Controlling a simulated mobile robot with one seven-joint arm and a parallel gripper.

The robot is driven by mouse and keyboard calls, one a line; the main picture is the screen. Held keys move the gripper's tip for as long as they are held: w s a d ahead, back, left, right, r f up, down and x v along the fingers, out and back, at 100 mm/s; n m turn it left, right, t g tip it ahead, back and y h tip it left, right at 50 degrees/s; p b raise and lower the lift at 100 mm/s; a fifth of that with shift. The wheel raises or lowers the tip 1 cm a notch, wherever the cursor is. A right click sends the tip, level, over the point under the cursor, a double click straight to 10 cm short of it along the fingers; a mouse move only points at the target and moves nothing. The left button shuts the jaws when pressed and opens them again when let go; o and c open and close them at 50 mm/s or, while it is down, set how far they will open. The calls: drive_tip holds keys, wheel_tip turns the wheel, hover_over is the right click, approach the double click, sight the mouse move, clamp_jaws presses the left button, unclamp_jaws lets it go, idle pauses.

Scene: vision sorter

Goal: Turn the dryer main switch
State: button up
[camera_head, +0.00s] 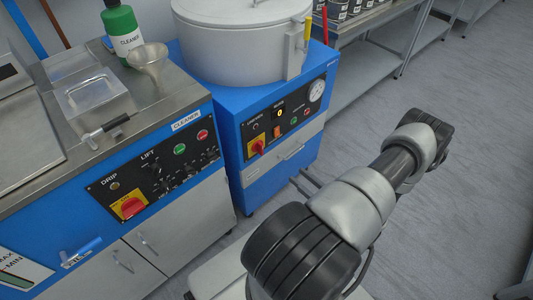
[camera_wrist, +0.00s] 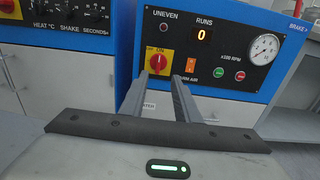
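The dryer is the blue cabinet with a round grey drum (camera_head: 245,40) on top. Its main switch, a red rotary knob on a yellow plate, sits at the lower left of the black panel in the head view (camera_head: 257,146) and in the wrist view (camera_wrist: 157,62). The knob's exact angle is hard to read. My gripper (camera_wrist: 160,76) is open and empty, its two fingers apart and pointing at the panel. In the wrist view the tips appear just below and around the knob's lower edge; contact cannot be told. In the head view, the fingers (camera_head: 305,184) show partly, in front of the dryer.
An orange rocker (camera_wrist: 191,65), green and red buttons and a gauge (camera_wrist: 263,50) lie right of the switch. The cleaner cabinet at left has a similar red knob (camera_head: 131,207). A metal shelf (camera_head: 385,40) stands behind; grey floor at right is clear.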

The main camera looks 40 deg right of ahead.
sight(263, 146)
drive_tip(key=w, duration=0.5)
drive_tip(key=w+a+b, duration=0.1)
drive_tip(key=w, duration=1.1)
drive_tip(key=shift+w+a+b, duration=0.15)
drive_tip(key=shift+a+b, duration=0.05)
drive_tip(key=shift+b, duration=0.1)
clamp_jaws()
